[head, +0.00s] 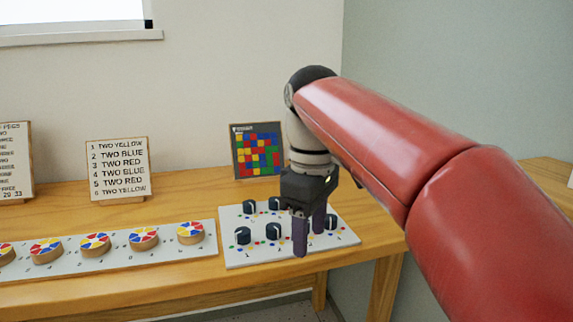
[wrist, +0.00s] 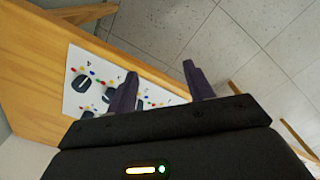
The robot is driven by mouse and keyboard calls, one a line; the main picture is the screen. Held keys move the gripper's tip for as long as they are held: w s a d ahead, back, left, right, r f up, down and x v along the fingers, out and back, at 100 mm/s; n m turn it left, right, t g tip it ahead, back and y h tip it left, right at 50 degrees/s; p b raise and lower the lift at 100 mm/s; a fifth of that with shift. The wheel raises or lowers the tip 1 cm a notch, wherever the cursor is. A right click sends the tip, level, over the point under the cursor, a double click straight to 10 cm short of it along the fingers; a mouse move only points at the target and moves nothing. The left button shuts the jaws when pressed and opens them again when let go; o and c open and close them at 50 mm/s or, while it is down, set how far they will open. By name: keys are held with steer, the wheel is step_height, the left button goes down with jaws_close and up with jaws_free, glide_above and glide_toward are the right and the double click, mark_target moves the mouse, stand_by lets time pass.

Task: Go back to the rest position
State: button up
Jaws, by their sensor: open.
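My gripper (head: 310,236) hangs from the red arm with its fingers pointing down, over the front right part of the white knob panel (head: 238,216). Its two dark fingers are apart with nothing between them. I cannot tell whether the fingertips clear the panel. Several black knobs stand on the panel, such as the front left knob (head: 242,235); coloured dots surround them. My gripper hides part of the panel. In the wrist view my gripper (wrist: 158,85) shows open, with the panel (wrist: 72,107) to its left and floor beyond.
The wooden table (head: 190,188) runs along the wall. A long white board (head: 75,260) with colour-wheel discs lies left of the panel. A text sign (head: 120,168) and a coloured grid board (head: 257,150) stand behind. Tiled floor (wrist: 225,45) lies beyond the table edge.

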steer(key=s+d+f+m+t, duration=0.2)
steer(key=s+d+f+m, duration=0.4)
steer(key=f, duration=0.2)
steer(key=s+d+f+m+t, duration=0.3)
steer(key=s+d+f+m, duration=0.2)
steer(key=f, duration=0.4)
steer(key=shift+s+d+m, duration=0.35)
steer(key=shift+s+m, duration=0.25)
steer(key=shift+s, duration=0.4)
steer(key=shift+f, duration=0.1)
